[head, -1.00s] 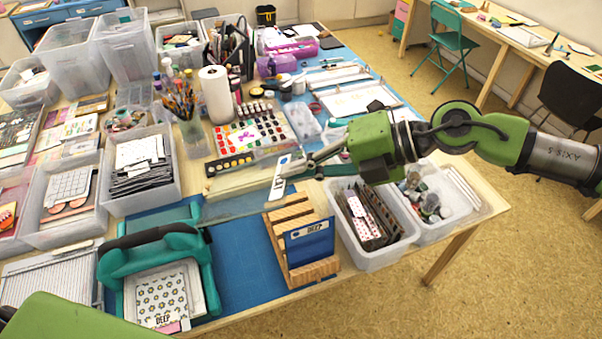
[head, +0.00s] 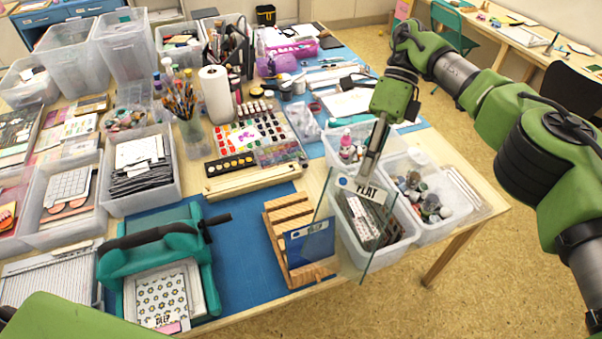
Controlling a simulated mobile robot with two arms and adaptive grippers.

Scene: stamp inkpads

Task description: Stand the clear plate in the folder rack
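The clear plate (head: 330,215) is a see-through sheet with a white label reading "PLAT" along its top edge. My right gripper (head: 370,168) points down and is shut on that top edge. The plate hangs roughly upright just right of the wooden folder rack (head: 278,222), in front of the bins as seen from the head. I cannot tell whether the clear plate touches the rack. My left gripper is not in view.
A teal die-cutting machine (head: 150,262) with a dark handle stands left of the rack. Clear bins (head: 372,262) of supplies stand to its right, along the table edge. A wooden strip (head: 252,183) and paint palettes lie behind. Blue mat (head: 238,265) is bare between machine and rack.

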